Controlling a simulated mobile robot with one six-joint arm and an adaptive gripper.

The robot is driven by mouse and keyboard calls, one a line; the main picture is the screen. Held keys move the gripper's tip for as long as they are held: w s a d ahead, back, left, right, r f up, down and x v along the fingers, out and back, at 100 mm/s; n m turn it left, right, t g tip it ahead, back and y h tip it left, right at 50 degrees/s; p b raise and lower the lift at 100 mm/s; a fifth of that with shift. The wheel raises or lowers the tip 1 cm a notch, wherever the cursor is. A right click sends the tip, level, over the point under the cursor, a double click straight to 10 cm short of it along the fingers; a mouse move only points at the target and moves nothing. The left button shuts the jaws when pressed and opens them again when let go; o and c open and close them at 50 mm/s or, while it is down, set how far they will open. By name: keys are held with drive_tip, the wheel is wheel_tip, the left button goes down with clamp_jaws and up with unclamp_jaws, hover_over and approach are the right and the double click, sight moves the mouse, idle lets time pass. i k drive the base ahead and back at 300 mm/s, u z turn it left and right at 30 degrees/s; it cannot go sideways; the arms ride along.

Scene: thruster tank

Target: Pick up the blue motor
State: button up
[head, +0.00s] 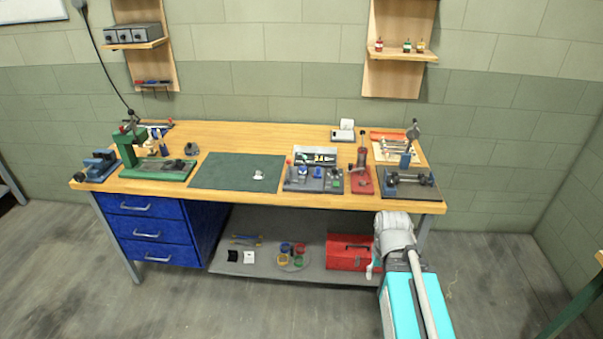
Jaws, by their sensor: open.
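Small blue parts (318,172) sit on a grey-blue fixture tray (293,186) right of the green mat on the workbench. More small blue upright pieces (163,149) stand at the back left, by the green press. Which of these is the blue motor is too small to tell. My arm is folded low at the front right, before the bench, apart from all these parts. I cannot make out my gripper's fingers; the arm's pale joints seem to hide them.
The wooden bench (240,136) holds a green press (128,152), a green mat (225,172) with a small white piece (258,175), a red-based tool (361,183) and a dark stand (395,190). Below are blue drawers (150,228) and a red toolbox (346,255). Floor at front left is clear.

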sight(303, 168)
drive_tip(key=u, duration=0.05)
drive_tip(key=i, duration=1)
